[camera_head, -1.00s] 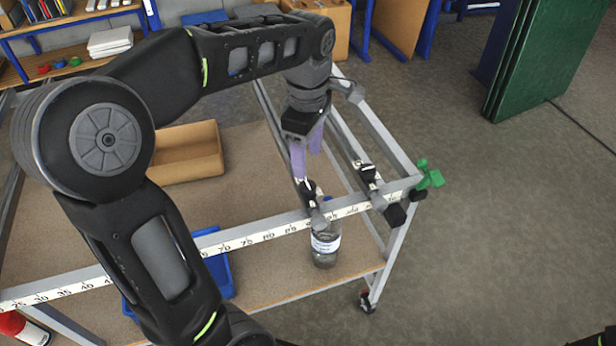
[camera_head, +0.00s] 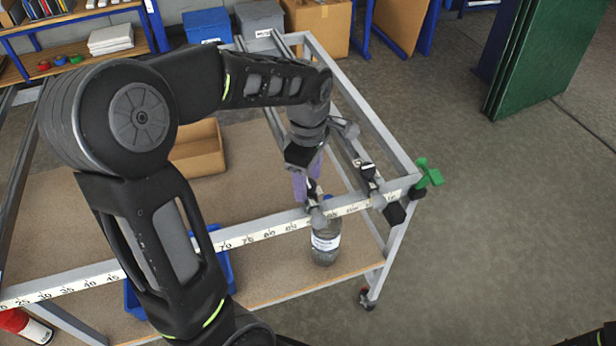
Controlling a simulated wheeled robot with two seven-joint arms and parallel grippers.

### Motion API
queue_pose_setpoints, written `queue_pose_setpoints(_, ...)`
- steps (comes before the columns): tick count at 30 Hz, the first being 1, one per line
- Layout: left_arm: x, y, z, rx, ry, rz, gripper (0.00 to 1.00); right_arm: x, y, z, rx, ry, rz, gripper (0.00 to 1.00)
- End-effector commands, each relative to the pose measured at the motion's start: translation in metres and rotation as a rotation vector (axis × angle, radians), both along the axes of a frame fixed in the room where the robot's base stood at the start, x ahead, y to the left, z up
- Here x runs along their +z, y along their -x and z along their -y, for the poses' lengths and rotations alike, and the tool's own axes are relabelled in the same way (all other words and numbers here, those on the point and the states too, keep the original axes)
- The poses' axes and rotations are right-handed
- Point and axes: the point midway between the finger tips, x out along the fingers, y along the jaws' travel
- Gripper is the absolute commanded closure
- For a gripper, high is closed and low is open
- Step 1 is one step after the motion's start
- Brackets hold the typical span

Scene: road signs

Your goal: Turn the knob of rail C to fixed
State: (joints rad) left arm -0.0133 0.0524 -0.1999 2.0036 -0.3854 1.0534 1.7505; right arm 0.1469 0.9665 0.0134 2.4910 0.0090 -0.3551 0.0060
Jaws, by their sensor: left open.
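A metal frame with ruler-marked rails stands in the middle; the front rail (camera_head: 265,234) runs along its near side. I cannot read which rail is C. A dark clamp with a knob (camera_head: 314,211) sits on the front rail. Further right are a second dark fitting (camera_head: 366,173), a black knob (camera_head: 394,213) and a green knob (camera_head: 429,174) at the corner.
A clear bottle (camera_head: 325,246) stands on the lower shelf (camera_head: 270,285) beneath the clamp. A blue tray (camera_head: 225,268) and an open cardboard box (camera_head: 196,152) are on the shelf too.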

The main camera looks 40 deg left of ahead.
Motion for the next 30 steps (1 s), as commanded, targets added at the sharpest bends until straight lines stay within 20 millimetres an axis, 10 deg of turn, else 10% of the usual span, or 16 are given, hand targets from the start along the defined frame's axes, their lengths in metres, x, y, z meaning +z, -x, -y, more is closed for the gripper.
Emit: queue_pose_setpoints(30, 0.0004, -0.0003, -0.0002, 0.0, 0.0, 0.001, 1.0, -0.0001, 0.0, 0.0, 0.0, 0.0, 0.0, 0.64)
